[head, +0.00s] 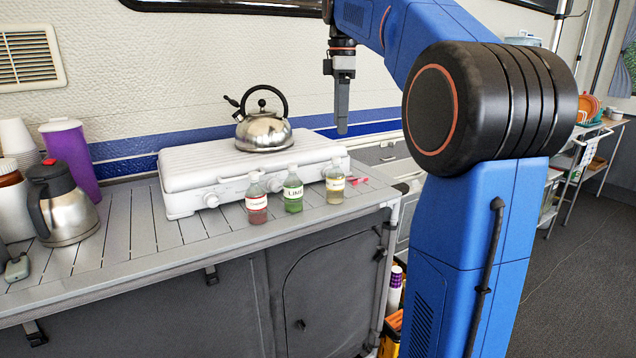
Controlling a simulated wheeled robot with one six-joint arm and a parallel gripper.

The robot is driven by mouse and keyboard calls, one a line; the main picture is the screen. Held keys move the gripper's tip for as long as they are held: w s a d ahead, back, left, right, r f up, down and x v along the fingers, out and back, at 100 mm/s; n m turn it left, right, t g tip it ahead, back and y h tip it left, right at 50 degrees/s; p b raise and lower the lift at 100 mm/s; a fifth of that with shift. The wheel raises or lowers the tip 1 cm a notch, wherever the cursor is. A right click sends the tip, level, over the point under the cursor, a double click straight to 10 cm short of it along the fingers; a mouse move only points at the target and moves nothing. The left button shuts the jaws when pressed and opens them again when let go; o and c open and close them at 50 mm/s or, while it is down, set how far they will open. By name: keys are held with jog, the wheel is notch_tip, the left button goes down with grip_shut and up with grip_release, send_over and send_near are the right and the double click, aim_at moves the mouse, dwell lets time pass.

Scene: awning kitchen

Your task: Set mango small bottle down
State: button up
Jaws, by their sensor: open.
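Three small clear bottles stand upright in a row near the counter's front right edge. The rightmost bottle (335,190) holds pale yellow liquid and looks like the mango one; its label is too small to read. Left of it are a green bottle (293,196) labelled lime and a red bottle (257,208). My gripper (342,125) points down above the yellow bottle in the picture, clear of it. It is open and empty. I see it edge-on, so the gap between its fingers is hidden.
A white stove (185,180) with a steel kettle (263,132) stands just behind the bottles. A small pink-red item (357,181) lies at the counter's right end. A steel jug (70,210) and purple tumbler (68,150) are at left. Counter slats (155,235) between are bare.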

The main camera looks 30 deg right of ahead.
aim_at(336, 158)
jog(key=shift+n, duration=0.3)
jog(key=f, duration=0.4)
jog(key=w+f, duration=0.1)
jog(key=f, duration=0.2)
jog(key=w+f, duration=0.1)
jog(key=f, duration=0.3)
jog(key=shift+d+f, duration=0.15)
jog(key=shift+f, duration=0.15)
jog(key=shift+w+f, duration=0.15)
jog(key=shift+f, duration=2.45)
jog(key=shift+c, duration=0.3)
jog(key=c, duration=1.2)
jog(key=shift+r, duration=0.15)
